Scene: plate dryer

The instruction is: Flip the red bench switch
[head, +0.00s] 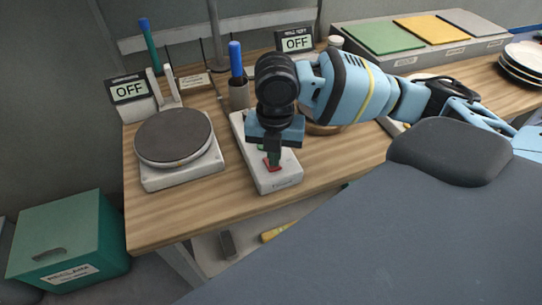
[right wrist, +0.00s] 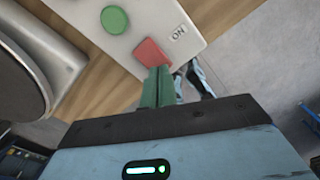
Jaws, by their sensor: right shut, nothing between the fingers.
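The red bench switch (head: 272,164) is on the near end of a white switch box (head: 283,179) on the wooden bench. In the right wrist view the red switch (right wrist: 151,53) is a red square beside an "ON" label. My right gripper (head: 273,157) is over the switch, pointing down, its green fingers shut and empty. In the right wrist view the fingertips (right wrist: 158,72) are at the switch's edge; I cannot tell if they touch it. Two small displays, at the left (head: 130,90) and at the back (head: 297,43), read "OFF". My left gripper is not in view.
A round grey plate device (head: 182,175) stands left of the box. A green button (right wrist: 115,20) is on the same box. A cup with a blue pen (head: 238,93) stands behind it. Stacked plates (head: 523,61) are at the far right.

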